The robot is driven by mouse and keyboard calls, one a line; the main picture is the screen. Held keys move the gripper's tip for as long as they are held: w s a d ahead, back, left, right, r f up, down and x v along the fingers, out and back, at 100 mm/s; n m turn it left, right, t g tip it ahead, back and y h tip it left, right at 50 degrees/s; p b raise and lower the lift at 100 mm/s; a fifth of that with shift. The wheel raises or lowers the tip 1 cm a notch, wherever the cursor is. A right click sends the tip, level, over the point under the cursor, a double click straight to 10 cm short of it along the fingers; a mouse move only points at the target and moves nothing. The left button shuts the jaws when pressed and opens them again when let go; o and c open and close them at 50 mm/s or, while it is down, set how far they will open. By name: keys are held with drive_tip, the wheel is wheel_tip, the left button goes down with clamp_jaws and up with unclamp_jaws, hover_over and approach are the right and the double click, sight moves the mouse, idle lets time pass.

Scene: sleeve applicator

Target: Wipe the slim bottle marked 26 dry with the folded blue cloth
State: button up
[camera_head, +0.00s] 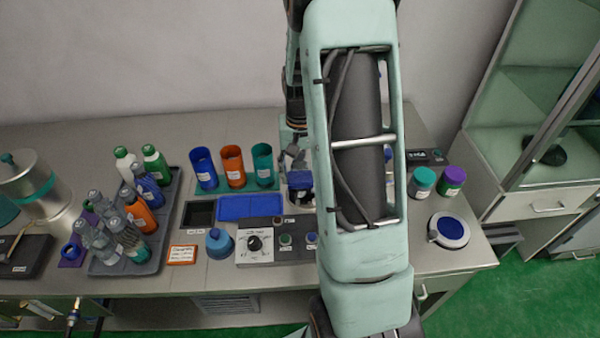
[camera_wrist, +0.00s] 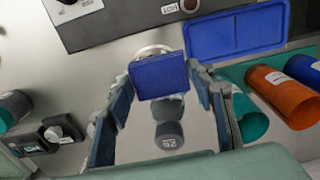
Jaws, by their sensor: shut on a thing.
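The folded blue cloth (camera_wrist: 158,77) is a small blue block between the fingertips of my gripper (camera_wrist: 160,84) in the wrist view. My gripper is shut on it. In the head view the cloth (camera_head: 300,181) shows beside my arm, which hides most of that spot. The slim bottle marked 26 (camera_wrist: 168,135) shows between my fingers in the wrist view, with a dark grey end bearing the number and a paler part near the cloth. I cannot tell whether cloth and bottle touch.
A blue tray (camera_head: 250,208) lies left of my gripper, with blue, orange and teal cups (camera_head: 233,167) behind it. A control box (camera_head: 255,245) stands in front. A dark rack (camera_head: 130,262) at left holds several bottles. Two jars (camera_head: 423,183) and a round dish (camera_head: 449,231) stand at right.

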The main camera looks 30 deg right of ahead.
drive_tip(key=shift+f+b, duration=1.9)
drive_tip(key=shift+f, duration=0.5)
drive_tip(key=shift+r, duration=0.15)
drive_tip(key=shift+w+r+p, duration=0.15)
drive_tip(key=shift+r+p, duration=0.2)
drive_tip(key=shift+p, duration=0.05)
drive_tip(key=shift+r+p, duration=1.3)
drive_tip(key=shift+r, duration=0.65)
drive_tip(key=s+r, duration=0.1)
drive_tip(key=s+a+r+p, duration=0.1)
drive_tip(key=s, duration=0.1)
drive_tip(key=s+a+r+p, duration=0.1)
drive_tip(key=s+r, duration=0.1)
